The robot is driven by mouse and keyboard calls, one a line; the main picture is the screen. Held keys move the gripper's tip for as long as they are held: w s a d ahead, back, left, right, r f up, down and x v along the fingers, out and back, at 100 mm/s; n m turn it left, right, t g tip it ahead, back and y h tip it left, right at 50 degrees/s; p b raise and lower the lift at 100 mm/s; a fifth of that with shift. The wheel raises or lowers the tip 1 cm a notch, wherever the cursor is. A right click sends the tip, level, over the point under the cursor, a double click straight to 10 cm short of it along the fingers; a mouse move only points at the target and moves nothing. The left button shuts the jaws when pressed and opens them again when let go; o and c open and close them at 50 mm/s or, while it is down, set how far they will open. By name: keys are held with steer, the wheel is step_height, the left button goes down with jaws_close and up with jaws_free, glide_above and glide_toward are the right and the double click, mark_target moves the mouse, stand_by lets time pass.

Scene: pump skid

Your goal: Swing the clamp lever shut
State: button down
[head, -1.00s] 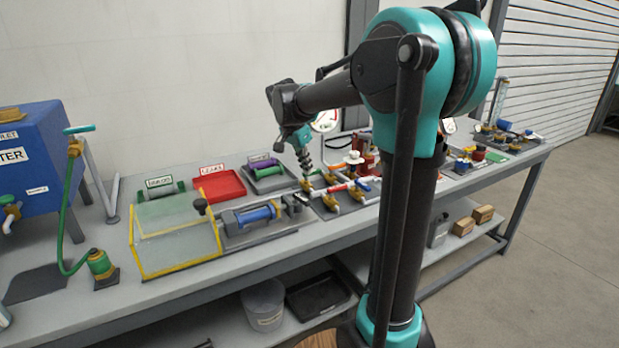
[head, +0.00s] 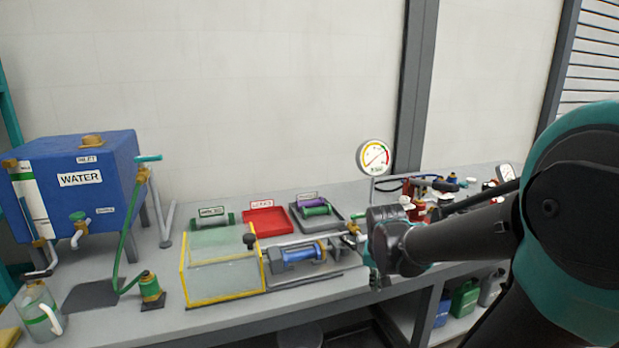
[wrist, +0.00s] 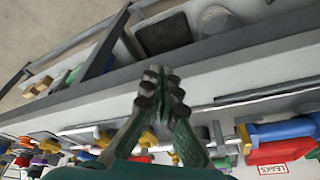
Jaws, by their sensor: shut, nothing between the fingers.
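My gripper (wrist: 162,92) is shut and empty in the wrist view, with its fingertips together over the bench's front edge. In the head view my forearm and wrist cover the bench right of the blue cylinder, and the fingers cannot be made out. The blue cylinder (head: 303,253) lies in a grey holder behind the front edge; it also shows at the right of the wrist view (wrist: 286,130). Small grey metal parts (wrist: 218,138) lie beside it, apart from my fingertips. I cannot tell which part is the clamp lever; it may be hidden behind my wrist.
A clear guard with a yellow frame (head: 222,299) stands left of the cylinder. Behind are a red tray (head: 266,221) and a grey tray (head: 335,229). A pressure gauge (head: 374,157) rises behind my wrist. A blue water tank (head: 80,185) stands at left.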

steer(key=c, duration=2.2)
jaws_free()
steer(key=s+f+n, duration=0.1)
steer(key=s+f, duration=0.1)
steer(key=s+f+n, duration=0.1)
steer(key=s+f, duration=0.1)
steer(key=s, duration=0.1)
steer(key=s+f+n, duration=0.1)
steer(key=s, duration=0.2)
steer(key=shift+d+f+t+y, duration=0.1)
steer(key=shift+f+t+y, duration=0.3)
steer(key=shift+o, duration=2.3)
steer(key=w+a+r+n+g, duration=0.2)
steer(key=w+r+n, duration=0.1)
steer(key=w+r, duration=1.2)
steer(key=shift+w+a+n, duration=0.3)
steer(key=shift+a, duration=0.05)
steer(key=n+g, duration=0.2)
steer(key=n, duration=0.1)
glide_toward(349, 241)
step_height(349, 241, down, 8)
steer(key=shift+f, duration=0.2)
jaws_close()
